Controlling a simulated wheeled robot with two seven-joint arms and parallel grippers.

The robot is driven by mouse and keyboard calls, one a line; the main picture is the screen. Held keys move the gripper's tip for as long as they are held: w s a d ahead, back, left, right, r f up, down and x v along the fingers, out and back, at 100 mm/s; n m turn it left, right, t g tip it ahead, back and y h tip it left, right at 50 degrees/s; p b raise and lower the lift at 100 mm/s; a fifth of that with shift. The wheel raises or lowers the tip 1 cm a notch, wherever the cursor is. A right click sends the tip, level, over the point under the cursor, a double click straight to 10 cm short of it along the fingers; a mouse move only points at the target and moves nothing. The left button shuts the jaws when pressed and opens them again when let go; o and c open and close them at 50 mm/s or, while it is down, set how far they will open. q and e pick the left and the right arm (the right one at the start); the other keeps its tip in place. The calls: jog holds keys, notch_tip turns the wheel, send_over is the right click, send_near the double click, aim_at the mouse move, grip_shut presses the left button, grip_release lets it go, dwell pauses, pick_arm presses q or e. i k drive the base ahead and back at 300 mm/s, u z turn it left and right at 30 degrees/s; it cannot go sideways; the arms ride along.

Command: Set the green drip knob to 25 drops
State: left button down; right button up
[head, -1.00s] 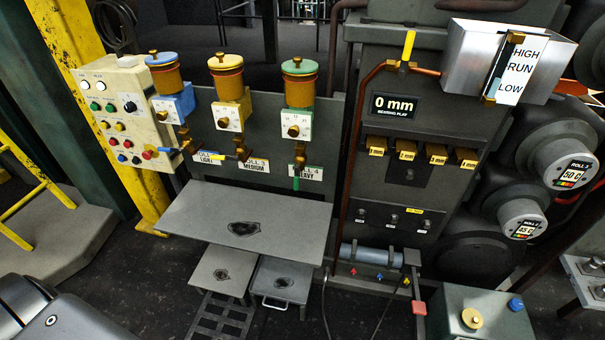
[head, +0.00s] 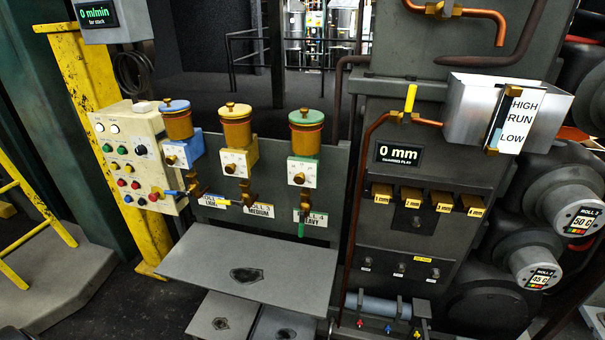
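The green-topped drip oiler (head: 306,132) stands right of the blue and yellow ones on the grey back panel. Its white dial plate carries a brass drip knob (head: 299,178); the dial figures are too small to read. A green-handled valve (head: 301,228) hangs below it, beside a label ending in "HEAVY" (head: 316,219). Neither of my grippers shows in the head view, so nothing is seen touching the knob.
The yellow oiler (head: 236,130) and blue oiler (head: 177,122) stand to the left, then a cream button panel (head: 130,165). A grey shelf (head: 290,280) juts out below the oilers. A display (head: 399,153) reads 0 mm at right.

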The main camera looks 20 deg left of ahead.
aim_at(300, 179)
jog(key=k, duration=1.25)
jog(key=z, duration=0.7)
jog(key=i, duration=1)
jog(key=u, duration=0.35)
